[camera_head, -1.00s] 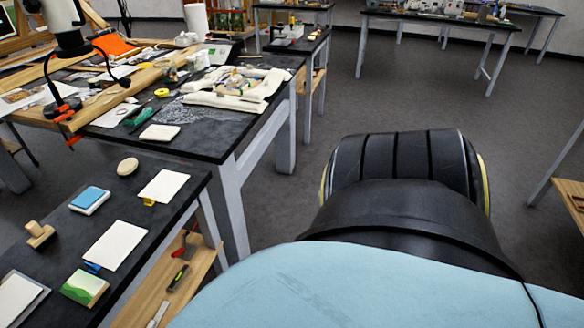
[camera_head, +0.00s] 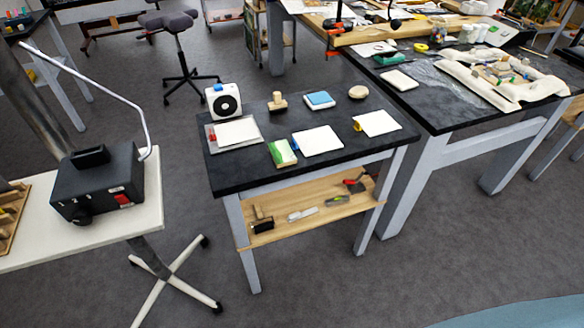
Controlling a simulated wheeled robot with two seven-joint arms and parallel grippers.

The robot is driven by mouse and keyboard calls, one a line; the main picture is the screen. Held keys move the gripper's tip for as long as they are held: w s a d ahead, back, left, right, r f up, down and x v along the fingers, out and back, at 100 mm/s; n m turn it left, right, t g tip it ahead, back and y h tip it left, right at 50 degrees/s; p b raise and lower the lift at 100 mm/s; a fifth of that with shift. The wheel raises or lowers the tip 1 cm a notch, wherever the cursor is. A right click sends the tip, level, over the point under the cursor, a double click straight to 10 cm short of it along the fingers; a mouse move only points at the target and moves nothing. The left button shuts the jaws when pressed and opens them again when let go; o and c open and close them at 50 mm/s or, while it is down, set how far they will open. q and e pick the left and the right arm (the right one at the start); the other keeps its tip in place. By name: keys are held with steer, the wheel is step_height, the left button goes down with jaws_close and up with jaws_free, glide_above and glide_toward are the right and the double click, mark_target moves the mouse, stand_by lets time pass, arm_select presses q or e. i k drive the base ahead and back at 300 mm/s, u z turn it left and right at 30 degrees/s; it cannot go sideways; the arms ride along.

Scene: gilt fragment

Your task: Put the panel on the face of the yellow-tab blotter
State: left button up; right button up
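A small panel (camera_head: 283,153), painted green and white, lies near the front edge of the small black table. The yellow-tab blotter (camera_head: 378,123) is a white sheet lying flat at the right end of that table. Its yellow tab (camera_head: 357,126) shows at its left side, and its face is bare. The blue-tab blotter (camera_head: 317,140) lies between the panel and the yellow-tab blotter. A red-tab white sheet (camera_head: 238,131) lies on a grey plate at the left. Neither of my grippers is in view.
Along the small table's back are a white device with a black disc (camera_head: 224,101), a wooden stamp (camera_head: 278,101), a blue-topped pad (camera_head: 319,99) and a round pale object (camera_head: 358,92). A crowded workbench (camera_head: 470,113) stands right, a white cart (camera_head: 100,232) left. Floor in front is clear.

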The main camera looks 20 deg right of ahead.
mark_target(377, 122)
steer(key=k, duration=0.2)
steer(key=z, duration=1.1)
